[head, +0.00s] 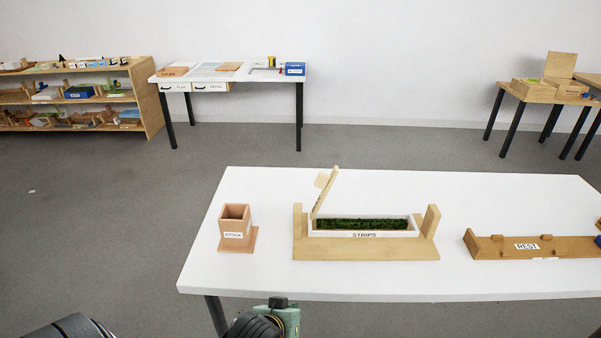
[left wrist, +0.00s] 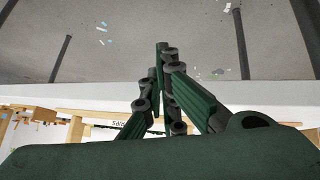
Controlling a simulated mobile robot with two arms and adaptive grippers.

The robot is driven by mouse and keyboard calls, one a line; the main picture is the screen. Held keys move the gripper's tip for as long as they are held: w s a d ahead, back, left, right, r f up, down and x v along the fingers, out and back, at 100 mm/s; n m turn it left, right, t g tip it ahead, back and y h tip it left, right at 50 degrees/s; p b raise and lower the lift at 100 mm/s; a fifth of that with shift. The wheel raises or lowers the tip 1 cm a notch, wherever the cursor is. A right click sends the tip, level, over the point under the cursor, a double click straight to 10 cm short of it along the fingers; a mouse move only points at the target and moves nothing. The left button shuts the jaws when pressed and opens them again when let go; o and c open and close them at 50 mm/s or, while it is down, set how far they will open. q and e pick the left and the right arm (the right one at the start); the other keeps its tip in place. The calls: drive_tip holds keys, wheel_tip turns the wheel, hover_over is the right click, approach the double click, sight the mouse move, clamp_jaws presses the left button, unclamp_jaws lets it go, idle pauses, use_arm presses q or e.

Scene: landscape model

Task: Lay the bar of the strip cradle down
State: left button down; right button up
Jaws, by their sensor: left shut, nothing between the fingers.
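The strip cradle (head: 365,252) stands on the white table, with a wooden post at each end. Its bar (head: 324,195) is raised at the left post, tilted steeply up and to the right, with a small pale tab near its top. Below it, a white tray (head: 363,235) labelled STRIPS holds dark green strips (head: 362,224). The left wrist view shows part of the cradle (left wrist: 75,130) upside down behind the fingers. My left gripper (left wrist: 162,62) is shut and empty, apart from the bar. My right gripper is not in view.
A wooden STOCK box (head: 236,230) stands left of the cradle. A long wooden REST stand (head: 510,250) lies to the right. The table's front strip (head: 370,285) is clear. Shelves (head: 80,95) and two side tables stand farther back.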

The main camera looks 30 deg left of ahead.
use_arm(q)
drive_tip(key=w+a+r+n+t+y, duration=0.25)
drive_tip(key=w+a+r+n, duration=0.2)
drive_tip(key=r, duration=0.35)
drive_tip(key=w+a+r+n+t+y, duration=0.1)
drive_tip(key=w+a+r+n+t, duration=0.3)
drive_tip(key=r, duration=0.4)
drive_tip(key=w+a+r+n+t+y, duration=0.1)
drive_tip(key=w+a+r+n+t, duration=0.1)
drive_tip(key=w+a+r+n, duration=0.55)
drive_tip(key=w+d+f+m+p, duration=0.1)
drive_tip(key=w+m+p, duration=0.1)
drive_tip(key=w, duration=0.7)
drive_tip(key=shift+w+m+p, duration=0.3)
drive_tip(key=shift+m+p, duration=0.1)
drive_tip(key=shift+p, duration=0.15)
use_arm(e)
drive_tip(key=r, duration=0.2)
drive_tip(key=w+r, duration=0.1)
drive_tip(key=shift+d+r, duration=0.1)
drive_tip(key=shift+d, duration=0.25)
use_arm(q)
drive_tip(key=shift+g, duration=0.25)
drive_tip(key=shift+d, duration=0.1)
